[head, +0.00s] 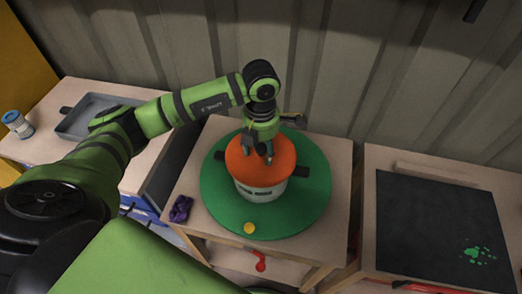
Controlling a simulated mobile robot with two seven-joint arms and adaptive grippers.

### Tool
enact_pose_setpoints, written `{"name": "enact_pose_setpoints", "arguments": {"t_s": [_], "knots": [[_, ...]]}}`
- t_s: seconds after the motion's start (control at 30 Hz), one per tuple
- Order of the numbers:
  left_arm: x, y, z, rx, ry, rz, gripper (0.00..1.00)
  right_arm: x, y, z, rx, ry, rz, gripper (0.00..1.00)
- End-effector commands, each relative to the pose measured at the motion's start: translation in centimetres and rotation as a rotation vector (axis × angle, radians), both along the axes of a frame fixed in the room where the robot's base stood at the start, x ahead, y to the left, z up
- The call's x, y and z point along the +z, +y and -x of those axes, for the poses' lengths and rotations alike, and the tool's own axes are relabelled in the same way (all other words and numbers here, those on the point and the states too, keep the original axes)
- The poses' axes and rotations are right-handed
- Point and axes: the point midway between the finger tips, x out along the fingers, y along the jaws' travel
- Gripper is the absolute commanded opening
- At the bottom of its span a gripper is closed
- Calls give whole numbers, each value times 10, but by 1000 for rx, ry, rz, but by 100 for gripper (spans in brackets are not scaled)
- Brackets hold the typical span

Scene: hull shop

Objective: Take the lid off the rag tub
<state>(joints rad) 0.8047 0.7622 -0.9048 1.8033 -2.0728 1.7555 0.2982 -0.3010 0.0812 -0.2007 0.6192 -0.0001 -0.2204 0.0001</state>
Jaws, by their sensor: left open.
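The rag tub (262,190) is a white pot-like tub with dark side handles. It stands upright on a round green mat (306,208) on the middle wooden table. Its orange lid (246,164) sits on top. My left gripper (259,155) comes down from above over the middle of the lid, with its fingers open. The fingers hide the lid's centre, and I cannot tell whether they touch it or a knob there. My right gripper is not in view.
A purple cloth (180,208) and a yellow disc (249,228) lie near the tub. A grey tray (84,118) and a blue-white can (17,124) stand on the left bench. A black board (430,225) lies on the right bench. A corrugated wall closes the back.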

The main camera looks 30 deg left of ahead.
Motion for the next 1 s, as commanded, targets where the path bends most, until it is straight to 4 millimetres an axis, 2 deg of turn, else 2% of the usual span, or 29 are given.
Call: {"name": "enact_pose_setpoints", "arguments": {"t_s": [0.17, 0.2, 0.27, 0.3, 0.33, 0.77, 1.0], "knots": [[-1, 0, 0, -1, -1, 0, 58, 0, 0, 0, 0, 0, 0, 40], [-1, 0, 0, -1, 0, 1, 50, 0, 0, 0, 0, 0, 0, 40], [-1, 0, 0, -1, 0, 1, 26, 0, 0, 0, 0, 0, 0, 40], [-1, 0, 0, -1, 0, 1, 10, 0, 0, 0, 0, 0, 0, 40], [-1, 0, 0, -1, 0, 1, 0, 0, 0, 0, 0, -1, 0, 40], [1, 0, 0, -1, 0, 1, 0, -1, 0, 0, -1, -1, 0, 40], [23, -1, -1, -2, -6, 2, 0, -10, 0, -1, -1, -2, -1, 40]]}}
